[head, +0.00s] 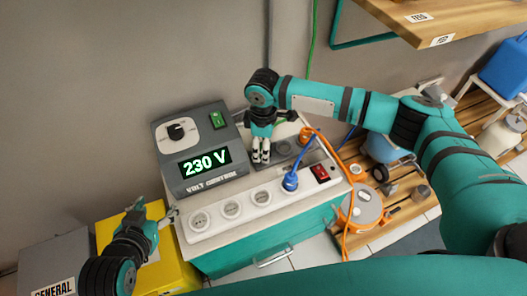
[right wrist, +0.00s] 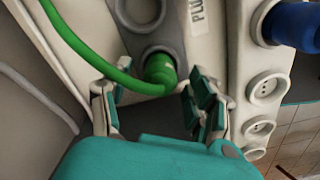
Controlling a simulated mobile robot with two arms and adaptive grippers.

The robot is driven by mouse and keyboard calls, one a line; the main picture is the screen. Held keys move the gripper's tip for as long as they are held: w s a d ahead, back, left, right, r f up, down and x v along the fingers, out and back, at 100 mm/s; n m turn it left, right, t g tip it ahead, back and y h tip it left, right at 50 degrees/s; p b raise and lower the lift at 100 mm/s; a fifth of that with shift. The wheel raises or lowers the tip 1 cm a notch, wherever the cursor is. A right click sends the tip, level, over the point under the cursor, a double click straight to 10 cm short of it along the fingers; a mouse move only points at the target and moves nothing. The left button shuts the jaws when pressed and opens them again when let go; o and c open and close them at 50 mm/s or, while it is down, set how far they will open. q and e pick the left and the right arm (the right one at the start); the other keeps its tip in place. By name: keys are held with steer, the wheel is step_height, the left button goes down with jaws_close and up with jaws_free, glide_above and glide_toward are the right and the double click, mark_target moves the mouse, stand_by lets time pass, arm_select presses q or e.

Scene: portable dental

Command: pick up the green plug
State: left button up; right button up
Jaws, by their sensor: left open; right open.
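The green plug (right wrist: 160,68) stands in a round seat on a grey holder (right wrist: 178,14) in the right wrist view, its green cable (right wrist: 75,45) curving away to the upper left. My right gripper (right wrist: 157,84) is open, with one finger on each side of the plug; I cannot tell whether they touch it. In the head view, my right gripper (head: 262,152) points down behind the white power strip (head: 245,208) and the plug is hidden there. My left gripper (head: 158,213) is open and empty above a yellow box (head: 178,272), near the strip's left end.
A blue plug (head: 290,181) sits in the strip beside a red switch (head: 320,173). The 230 V control box (head: 192,150) stands left of my right gripper. Orange plug and cable (head: 306,135) lie to its right. A wooden shelf (head: 455,18) overhangs at upper right.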

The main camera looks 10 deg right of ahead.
steer(key=shift+f, duration=0.25)
jaws_close()
arm_select(q)
steer(key=shift+w+d+r, duration=0.15)
steer(key=shift+w+r, duration=0.15)
arm_select(e)
steer(key=shift+r, duration=0.15)
step_height(320, 180, up, 8)
steer(key=p, duration=0.3)
steer(key=shift+r, duration=0.9)
arm_select(q)
steer(key=s+a+f+g, duration=0.2)
steer(key=s+g, duration=0.1)
steer(key=s, duration=0.2)
steer(key=s+a+f+g+y, duration=0.1)
steer(key=s+f+g, duration=0.1)
steer(key=s, duration=0.4)
steer(key=shift+s+a+f+g+y, duration=0.2)
steer(key=shift+a+g+y, duration=0.15)
steer(key=shift+g, duration=0.35)
steer(key=shift+f, duration=0.1)
